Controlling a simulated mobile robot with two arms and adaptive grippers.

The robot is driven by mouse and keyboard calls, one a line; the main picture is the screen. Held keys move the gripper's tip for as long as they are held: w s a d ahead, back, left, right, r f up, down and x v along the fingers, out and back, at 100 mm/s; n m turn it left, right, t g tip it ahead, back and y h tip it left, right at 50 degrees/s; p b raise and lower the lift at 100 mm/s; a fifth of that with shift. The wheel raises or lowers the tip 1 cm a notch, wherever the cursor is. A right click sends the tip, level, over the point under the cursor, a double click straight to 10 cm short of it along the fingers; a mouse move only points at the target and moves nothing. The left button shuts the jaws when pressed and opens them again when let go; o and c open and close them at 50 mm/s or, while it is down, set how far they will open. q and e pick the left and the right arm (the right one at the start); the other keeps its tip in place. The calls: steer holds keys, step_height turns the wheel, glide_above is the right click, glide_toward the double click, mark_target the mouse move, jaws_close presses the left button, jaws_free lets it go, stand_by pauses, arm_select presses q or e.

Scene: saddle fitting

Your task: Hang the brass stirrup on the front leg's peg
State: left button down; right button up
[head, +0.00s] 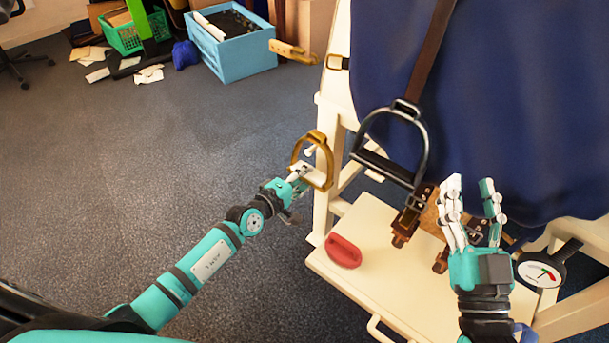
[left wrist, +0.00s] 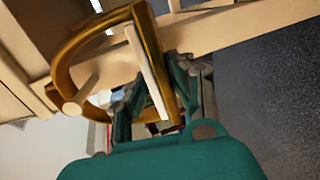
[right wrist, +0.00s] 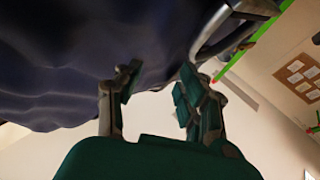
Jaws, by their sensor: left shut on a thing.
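The brass stirrup (head: 323,141) is upright beside the stand's pale front leg (head: 326,200) in the head view. My left gripper (head: 300,178) is shut on its lower part, at the white tread. The pale peg (head: 310,150) shows inside the stirrup's loop, near the top of the arch. In the left wrist view the peg (left wrist: 84,92) crosses the brass arch (left wrist: 140,12), its round end in front of the brass. I cannot tell whether the stirrup's weight rests on the peg. My right gripper (head: 472,190) is open and empty, near the blue cloth.
A dark stirrup (head: 425,135) hangs on a strap before the blue cloth (head: 520,90). The stand's lower shelf (head: 375,290) holds a red object (head: 344,251) and a brown wooden piece (head: 432,222). A round gauge (head: 540,273) is at right.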

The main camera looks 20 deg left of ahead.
arm_select(q)
steer(key=shift+f, duration=0.1)
steer(key=c, duration=1.1)
jaws_free()
steer(key=shift+o, duration=0.2)
steer(key=shift+s, duration=0.1)
steer(key=v, duration=1.2)
